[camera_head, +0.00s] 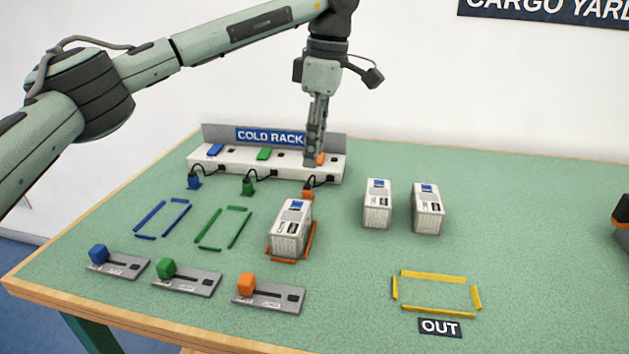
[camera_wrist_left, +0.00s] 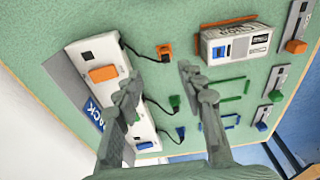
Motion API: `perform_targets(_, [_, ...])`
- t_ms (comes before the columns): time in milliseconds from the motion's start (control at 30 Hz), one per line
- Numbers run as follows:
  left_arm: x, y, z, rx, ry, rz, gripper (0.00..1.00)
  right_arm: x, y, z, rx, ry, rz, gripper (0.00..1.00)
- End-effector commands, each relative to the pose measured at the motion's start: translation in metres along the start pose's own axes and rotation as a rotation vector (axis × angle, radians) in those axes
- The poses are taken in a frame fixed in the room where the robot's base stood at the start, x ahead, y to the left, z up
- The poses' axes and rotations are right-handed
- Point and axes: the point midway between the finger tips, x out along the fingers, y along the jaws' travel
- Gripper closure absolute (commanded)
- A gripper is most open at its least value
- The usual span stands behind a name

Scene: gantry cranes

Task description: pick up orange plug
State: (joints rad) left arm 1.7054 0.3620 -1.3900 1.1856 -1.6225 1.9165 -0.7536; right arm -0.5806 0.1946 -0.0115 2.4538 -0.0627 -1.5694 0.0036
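The orange plug (camera_head: 308,194) sits on the green table in front of the right end of the white cold rack (camera_head: 230,167), joined to it by a black cable. It also shows in the left wrist view (camera_wrist_left: 166,48), beyond the fingertips. My left gripper (camera_head: 314,158) points down over the rack's right end, behind the plug. In the left wrist view its two fingers (camera_wrist_left: 158,75) are apart with nothing held between them. In the head view it partly hides the rack's orange block (camera_wrist_left: 103,73).
A blue plug (camera_head: 194,182) and a green plug (camera_head: 248,187) stand to the left. A white container (camera_head: 289,232) stands in the orange outline close in front of the orange plug. Two more containers (camera_head: 377,205) (camera_head: 428,210) stand right. Sliders line the front; a yellow outline (camera_head: 433,275) is empty.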

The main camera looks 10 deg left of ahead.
Motion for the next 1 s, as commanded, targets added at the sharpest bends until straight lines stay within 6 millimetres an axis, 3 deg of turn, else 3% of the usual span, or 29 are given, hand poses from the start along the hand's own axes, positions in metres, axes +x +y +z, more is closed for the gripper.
perform_targets(367, [0.036,-0.003,-0.001,0.000,0.003,-0.003,0.60,-0.004,0.001,0.001,0.001,0.002,0.002,0.60])
perform_targets(600, [0.071,-0.006,-0.001,-0.001,0.003,-0.002,0.60,-0.004,0.001,0.000,0.001,0.002,0.002,0.60])
perform_targets(867, [0.077,-0.006,-0.001,-0.001,0.002,0.000,0.60,-0.004,0.001,0.000,0.001,0.002,0.002,0.60])
perform_targets(1000, [0.077,-0.006,-0.001,-0.001,0.002,0.000,0.75,-0.004,0.001,0.000,0.001,0.002,0.002,0.60])
